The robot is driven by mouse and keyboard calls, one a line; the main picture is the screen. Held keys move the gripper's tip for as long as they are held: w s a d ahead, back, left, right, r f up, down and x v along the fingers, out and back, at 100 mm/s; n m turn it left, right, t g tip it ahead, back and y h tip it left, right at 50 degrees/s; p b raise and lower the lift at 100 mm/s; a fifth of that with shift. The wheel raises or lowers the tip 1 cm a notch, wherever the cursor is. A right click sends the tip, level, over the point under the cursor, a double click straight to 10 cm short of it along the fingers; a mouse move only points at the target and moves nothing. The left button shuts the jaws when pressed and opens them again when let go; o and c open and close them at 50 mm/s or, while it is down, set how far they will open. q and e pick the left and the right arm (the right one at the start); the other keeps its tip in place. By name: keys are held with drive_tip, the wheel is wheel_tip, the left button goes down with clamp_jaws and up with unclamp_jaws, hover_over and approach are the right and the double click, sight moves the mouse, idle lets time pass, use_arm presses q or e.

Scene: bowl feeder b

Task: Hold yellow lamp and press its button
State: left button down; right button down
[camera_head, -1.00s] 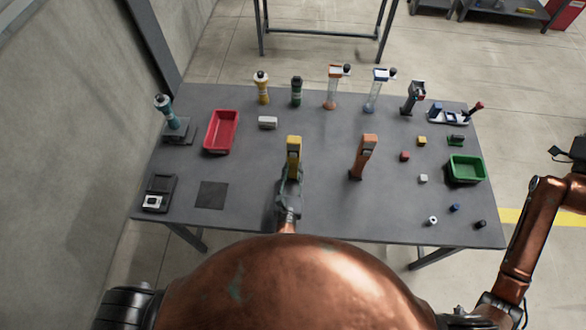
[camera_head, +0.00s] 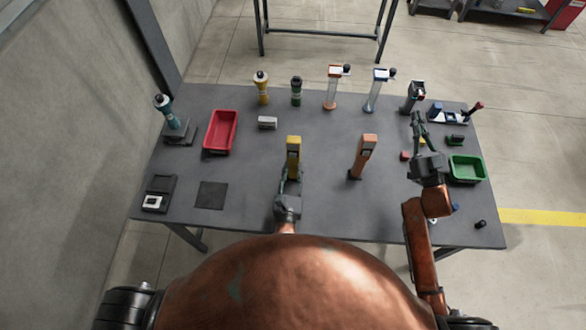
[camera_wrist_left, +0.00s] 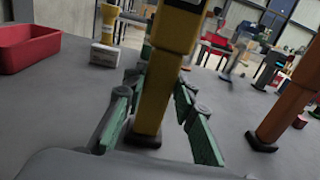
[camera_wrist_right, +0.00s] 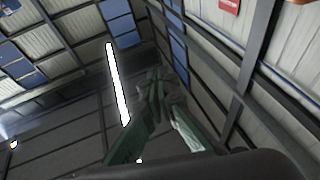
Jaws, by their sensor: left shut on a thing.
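The yellow lamp (camera_head: 293,150) stands upright near the middle of the table. It has a yellow body and a dark base, and it also shows large in the left wrist view (camera_wrist_left: 155,95). My left gripper (camera_head: 290,176) is shut on its lower body, with green-padded fingers on both sides of it in the left wrist view (camera_wrist_left: 162,105). The lamp's button cannot be made out. My right gripper (camera_head: 416,122) is raised over the right part of the table with fingers pointing up and away. In the right wrist view its fingertips (camera_wrist_right: 163,88) look close together, with nothing seen between them.
An orange handheld device (camera_head: 366,150) stands between the lamp and my right arm. A red bin (camera_head: 221,131) is left of the lamp and a green bin (camera_head: 467,168) is at the right. Several bottles and stands line the back edge. A black mat (camera_head: 211,195) lies at the front left.

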drive_tip(key=s+a+f+n+g+y, duration=0.1)
drive_tip(key=s+a+f+n+y, duration=0.15)
drive_tip(key=a, duration=0.65)
drive_tip(key=s+a+f+n+g+y, duration=0.2)
drive_tip(key=s+a+f, duration=0.15)
drive_tip(key=a, duration=0.65)
drive_tip(key=n+g+y, duration=0.2)
drive_tip(key=n+y, duration=0.1)
drive_tip(key=n, duration=0.2)
approach(293, 155)
drive_tip(key=s+a+r, duration=0.3)
drive_tip(key=s+a, duration=0.1)
drive_tip(key=w, duration=0.8)
drive_tip(key=shift+a+f+n+y, duration=0.25)
drive_tip(key=shift+a+n+y, duration=0.1)
